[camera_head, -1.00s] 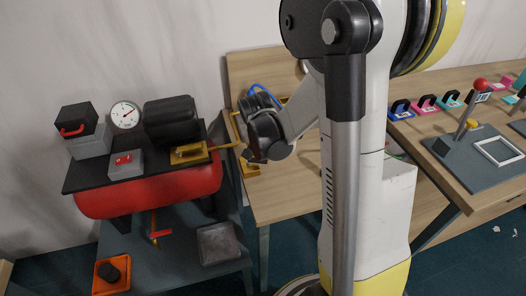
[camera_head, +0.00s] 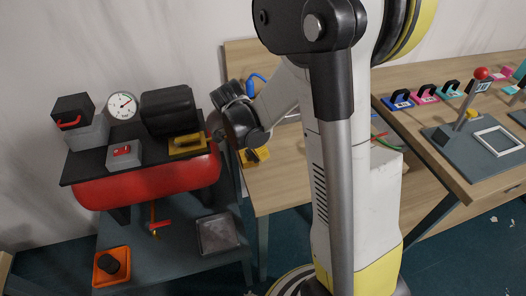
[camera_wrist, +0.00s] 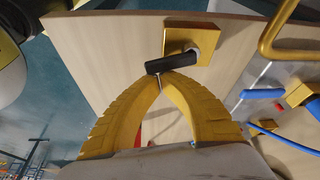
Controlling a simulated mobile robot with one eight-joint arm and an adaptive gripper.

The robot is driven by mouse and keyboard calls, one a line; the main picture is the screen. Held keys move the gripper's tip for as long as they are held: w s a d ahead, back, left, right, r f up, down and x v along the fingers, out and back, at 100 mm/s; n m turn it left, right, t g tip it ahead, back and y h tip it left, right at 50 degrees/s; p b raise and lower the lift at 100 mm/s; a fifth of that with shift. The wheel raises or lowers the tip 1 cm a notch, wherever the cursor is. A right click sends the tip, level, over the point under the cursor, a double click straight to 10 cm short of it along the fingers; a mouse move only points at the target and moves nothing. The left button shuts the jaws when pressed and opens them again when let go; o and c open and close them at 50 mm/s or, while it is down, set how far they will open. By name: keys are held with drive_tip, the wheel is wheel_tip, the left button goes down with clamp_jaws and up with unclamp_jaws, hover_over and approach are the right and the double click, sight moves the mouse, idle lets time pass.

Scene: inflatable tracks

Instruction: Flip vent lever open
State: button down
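In the wrist view, a short black lever (camera_wrist: 171,64) lies across a gold block (camera_wrist: 196,40) on the wooden table. I take it for the vent lever, though no label shows. My gripper (camera_wrist: 159,77) has its two yellow fingers drawn together at the tips. The tips are right at the lever's near edge. I cannot tell whether they touch it, and nothing shows between them. In the head view, my dark wrist hangs by the table's left edge and the fingers cannot be made out clearly.
A gold pipe (camera_wrist: 275,36) rises right of the block in the wrist view, with blue tubing (camera_wrist: 262,94) nearby. In the head view, a red tank (camera_head: 150,184) stands left, with a gauge (camera_head: 121,106) above. A joystick panel (camera_head: 470,145) is at right.

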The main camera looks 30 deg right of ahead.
drive_tip(key=shift+w, duration=0.1)
drive_tip(key=shift+w+a, duration=0.2)
drive_tip(key=shift+w, duration=0.5)
drive_tip(key=d, duration=0.4)
drive_tip(key=shift+s+r, duration=0.25)
drive_tip(key=shift+r, duration=0.1)
drive_tip(key=p+v, duration=0.4)
drive_tip(key=v, duration=0.5)
drive_tip(key=shift+a, duration=0.2)
drive_tip(key=shift+r, duration=0.15)
